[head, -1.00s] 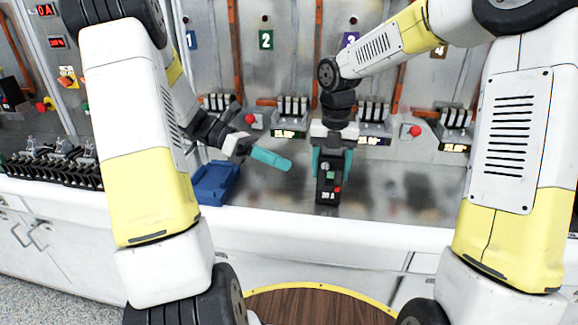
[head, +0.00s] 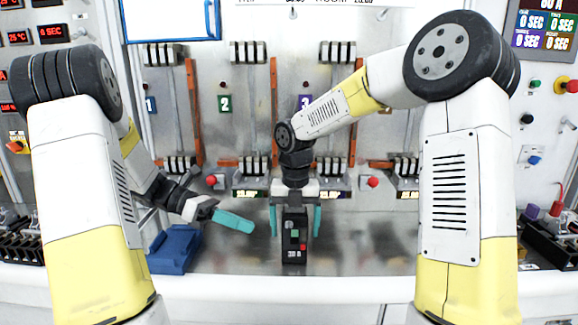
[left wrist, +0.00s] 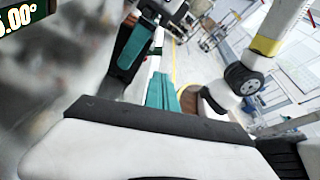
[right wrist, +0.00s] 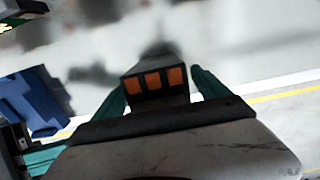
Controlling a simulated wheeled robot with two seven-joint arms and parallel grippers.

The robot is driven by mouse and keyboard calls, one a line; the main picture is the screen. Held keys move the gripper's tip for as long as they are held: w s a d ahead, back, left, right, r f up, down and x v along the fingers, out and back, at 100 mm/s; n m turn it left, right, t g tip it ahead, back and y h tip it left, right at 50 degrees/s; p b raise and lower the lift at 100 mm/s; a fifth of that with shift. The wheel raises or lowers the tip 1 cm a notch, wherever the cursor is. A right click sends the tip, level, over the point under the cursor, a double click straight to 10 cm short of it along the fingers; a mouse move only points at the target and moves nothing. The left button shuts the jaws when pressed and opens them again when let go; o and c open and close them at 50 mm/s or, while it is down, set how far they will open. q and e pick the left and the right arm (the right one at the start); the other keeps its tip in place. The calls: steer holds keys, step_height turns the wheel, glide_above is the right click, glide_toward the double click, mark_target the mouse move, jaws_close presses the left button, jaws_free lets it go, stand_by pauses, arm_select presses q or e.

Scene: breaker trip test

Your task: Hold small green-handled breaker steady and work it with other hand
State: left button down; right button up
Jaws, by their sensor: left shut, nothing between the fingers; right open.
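The small breaker (head: 293,237) is a dark block with a green part and a red part on its front. It stands upright on the metal bench. My right gripper (head: 295,219) comes down over it, open, a teal finger on each side with visible gaps. In the right wrist view the breaker's top (right wrist: 153,84) shows orange squares between the fingers. My left gripper (head: 235,222) is shut and empty, left of the breaker, fingertips pointing at it, a short gap away. The left wrist view shows its teal fingers (left wrist: 161,94) together; the breaker's handle is unclear there.
Behind are numbered bays with breakers, and a red button (head: 373,182). Dark equipment (head: 18,238) stands at far left. The bench right of the breaker is clear.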

steer(key=shift+d, duration=0.15)
